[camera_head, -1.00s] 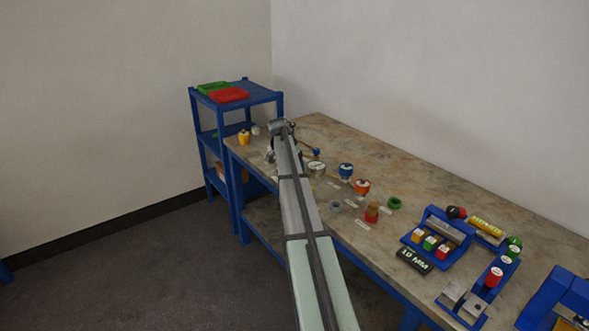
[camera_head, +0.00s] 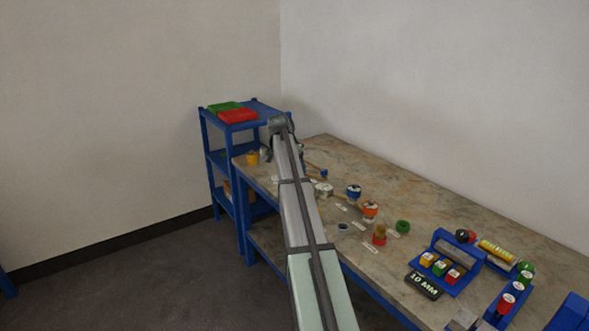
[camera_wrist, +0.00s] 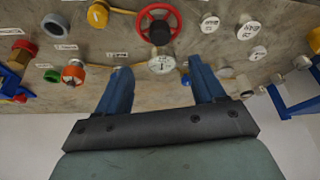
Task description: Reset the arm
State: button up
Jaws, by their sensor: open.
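My arm stretches from the bottom of the head view toward the far left end of the bench; its wrist is beside the shelf, and the fingers are hidden there. In the wrist view my gripper (camera_wrist: 160,78) shows two blue fingers spread apart with nothing between them. It hangs over the bench top (camera_wrist: 215,45). Beyond the fingertips are a white round piece (camera_wrist: 162,64) and a red handwheel (camera_wrist: 158,24). In the head view the bench top (camera_head: 440,210) carries an orange-and-white vessel (camera_head: 370,210), a blue-and-white one (camera_head: 353,191) and a green ring (camera_head: 403,227).
A blue shelf (camera_head: 262,108) with a red tray (camera_head: 238,116) and green tray (camera_head: 225,107) stands left of the wrist. A yellow piece (camera_head: 252,158) sits near the bench's left end. Blue racks (camera_head: 458,247) fill the front right. The bench's back strip is clear.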

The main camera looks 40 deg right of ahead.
dwell(0.4)
jog(key=s+a+f+n+y, duration=0.1)
jog(key=s+a+f+n, duration=0.3)
jog(key=s+a+f, duration=0.65)
jog(key=s+a+f+n+g+y, duration=0.15)
jog(key=s+a+f+n, duration=0.35)
jog(key=f, duration=1)
jog(key=s+a+f+n+t+y, duration=0.1)
jog(key=s+a+f+n+y, duration=0.1)
jog(key=s+a+f, duration=0.85)
jog(key=s+a+f+n+g, duration=0.1)
jog(key=s+a+f+g, duration=0.1)
jog(key=s+a+f, duration=0.4)
jog(key=s+a+f+n+g, duration=0.1)
jog(key=s+a+f+g, duration=0.2)
jog(key=s, duration=1.2)
jog(key=s+a+f+n+g, duration=0.2)
jog(key=s+a+f, duration=0.6)
jog(key=s+f, duration=0.3)
jog(key=shift+s+a+f, duration=0.25)
jog(key=shift+a+f, duration=0.1)
jog(key=shift+f, duration=0.4)
jog(key=shift+g, duration=0.25)
